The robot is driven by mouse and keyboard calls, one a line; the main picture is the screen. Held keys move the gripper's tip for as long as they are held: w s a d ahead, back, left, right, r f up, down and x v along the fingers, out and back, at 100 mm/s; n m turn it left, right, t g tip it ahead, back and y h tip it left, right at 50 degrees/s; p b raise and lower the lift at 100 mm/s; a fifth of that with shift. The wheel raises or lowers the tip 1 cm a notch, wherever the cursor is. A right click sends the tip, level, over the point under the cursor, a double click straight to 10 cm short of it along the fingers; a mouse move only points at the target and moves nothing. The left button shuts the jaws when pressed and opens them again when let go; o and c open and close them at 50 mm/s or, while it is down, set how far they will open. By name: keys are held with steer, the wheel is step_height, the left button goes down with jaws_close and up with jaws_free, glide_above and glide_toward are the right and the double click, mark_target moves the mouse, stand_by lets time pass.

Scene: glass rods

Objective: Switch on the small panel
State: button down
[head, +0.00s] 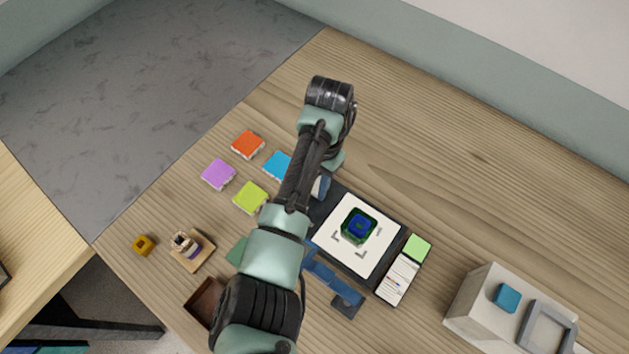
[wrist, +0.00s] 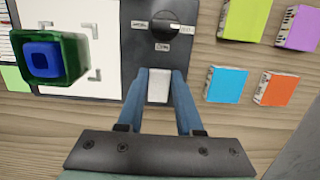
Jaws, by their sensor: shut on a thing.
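The panel is a dark flat unit (head: 378,279) with a white square plate (head: 330,238) in the head view. It also shows in the wrist view (wrist: 131,62). A black round knob (wrist: 164,27) with small labels sits on its dark strip; the lettering is too small to read surely. My gripper (wrist: 160,74) is shut on a pale grey block (wrist: 158,88) at the strip's edge, below the knob in the wrist view. In the head view my arm hides the fingers and the knob. I cannot tell whether the panel is lit.
A green block with a blue centre (head: 359,226) rests on the white plate. Orange (head: 248,144), purple (head: 218,174), blue (head: 278,166) and lime (head: 250,198) pads lie left of my arm. A grey box (head: 478,300) stands lower right. The table's upper right is clear.

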steer(key=c, duration=0.6)
jaws_free()
steer(key=shift+o, duration=0.2)
step_height(320, 180, up, 13)
steer(key=w+d+p, duration=0.1)
steer(key=p, duration=0.4)
steer(key=shift+w, duration=0.35)
steer(key=shift+d, duration=0.15)
